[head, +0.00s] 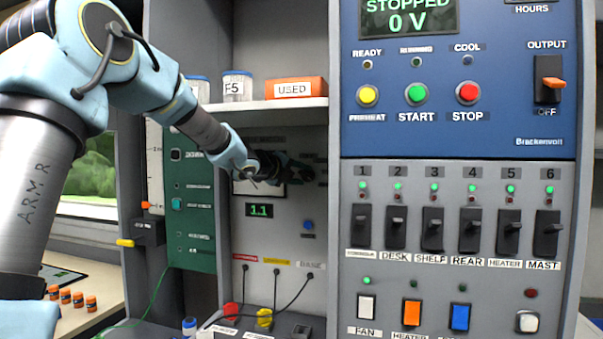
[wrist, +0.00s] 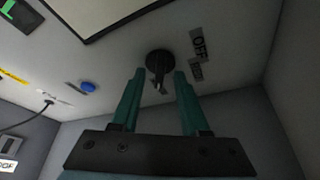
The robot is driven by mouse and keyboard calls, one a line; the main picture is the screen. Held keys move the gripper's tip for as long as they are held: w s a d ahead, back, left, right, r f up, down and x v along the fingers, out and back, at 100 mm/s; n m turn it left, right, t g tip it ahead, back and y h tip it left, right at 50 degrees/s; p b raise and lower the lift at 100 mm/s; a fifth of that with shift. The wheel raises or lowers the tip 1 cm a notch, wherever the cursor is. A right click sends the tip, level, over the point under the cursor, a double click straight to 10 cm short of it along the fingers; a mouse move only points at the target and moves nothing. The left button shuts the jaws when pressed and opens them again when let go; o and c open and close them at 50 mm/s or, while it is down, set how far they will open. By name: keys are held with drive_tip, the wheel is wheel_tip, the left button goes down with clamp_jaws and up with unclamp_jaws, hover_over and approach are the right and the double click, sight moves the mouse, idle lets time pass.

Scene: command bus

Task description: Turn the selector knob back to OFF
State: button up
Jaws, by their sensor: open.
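The black selector knob (wrist: 159,66) sits on the grey panel in the wrist view. Its bar points toward the lower edge of that picture. The OFF label (wrist: 199,44) is to its right, with a second, unreadable label beside it. My gripper (wrist: 159,75) is open, its two green fingers on either side of the knob's bar with gaps showing. I cannot tell how deep the fingertips reach around it. In the head view my gripper (head: 275,166) is in the recessed bay, in front of the panel, and the knob cannot be made out behind it.
Below my gripper are a green 1.1 display (head: 259,210), a blue button (head: 308,226) and plugged cables (head: 276,290). A shelf above holds an orange USED box (head: 296,88) and jars. The blue control panel (head: 440,135) with its switches stands close on the right.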

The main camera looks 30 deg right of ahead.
drive_tip(key=shift+w+d, duration=0.15)
drive_tip(key=shift+d, duration=0.15)
drive_tip(key=shift+c, duration=0.3)
drive_tip(key=shift+f, duration=0.1)
clamp_jaws()
